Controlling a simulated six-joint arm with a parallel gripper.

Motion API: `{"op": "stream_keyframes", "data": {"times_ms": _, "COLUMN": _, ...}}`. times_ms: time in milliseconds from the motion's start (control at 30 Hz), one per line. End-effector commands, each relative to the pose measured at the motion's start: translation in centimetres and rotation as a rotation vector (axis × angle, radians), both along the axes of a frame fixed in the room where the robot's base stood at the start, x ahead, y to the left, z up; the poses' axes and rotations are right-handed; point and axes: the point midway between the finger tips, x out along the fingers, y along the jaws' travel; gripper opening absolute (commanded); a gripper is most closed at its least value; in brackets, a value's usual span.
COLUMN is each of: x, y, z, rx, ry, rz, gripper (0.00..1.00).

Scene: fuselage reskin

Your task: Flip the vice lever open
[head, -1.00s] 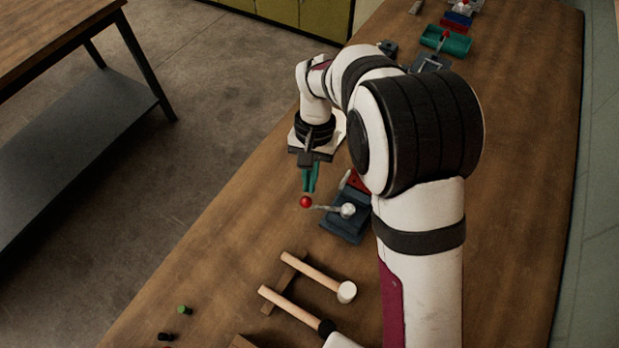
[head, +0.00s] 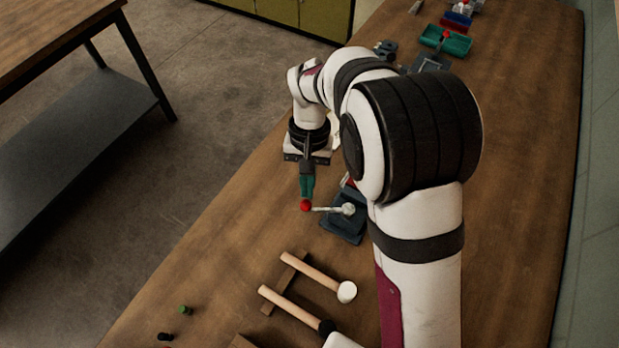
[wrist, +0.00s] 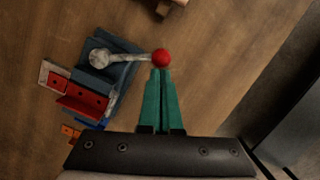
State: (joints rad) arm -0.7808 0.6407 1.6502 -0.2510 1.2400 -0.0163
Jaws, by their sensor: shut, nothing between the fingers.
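The vice (head: 343,222) is a dark blue-grey body on the wooden workbench, with a red part showing in the wrist view (wrist: 88,101). Its lever (head: 328,209) is a light metal rod running from a round pivot (head: 348,209) leftward to a red ball knob (head: 305,205). In the wrist view the knob (wrist: 161,57) lies right at the tips of my gripper (wrist: 160,72). The green fingers of my gripper (head: 306,196) are closed together and empty. They point at the knob and touch it or nearly so; I cannot tell which.
Two mallets (head: 310,276) rest on a wooden holder in front of the vice. Small green and black pegs (head: 184,310) stand near the bench's left edge. A green tray (head: 446,41) and other tools sit at the far end. Bench left of the knob is clear.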

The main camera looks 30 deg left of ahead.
Motion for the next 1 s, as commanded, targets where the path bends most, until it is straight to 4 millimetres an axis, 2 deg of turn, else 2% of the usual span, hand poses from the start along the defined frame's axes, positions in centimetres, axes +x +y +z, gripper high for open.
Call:
{"op": "stream_keyframes", "data": {"times_ms": 433, "x": -3.0, "y": -1.2, "z": 0.0, "rx": 0.0, "ry": 0.0, "rz": 0.353, "gripper": 0.0}}
{"op": "stream_keyframes", "data": {"times_ms": 1000, "x": -5.9, "y": -4.4, "z": 0.0, "rx": -0.001, "ry": 0.001, "rz": 0.852, "gripper": 0.0}}
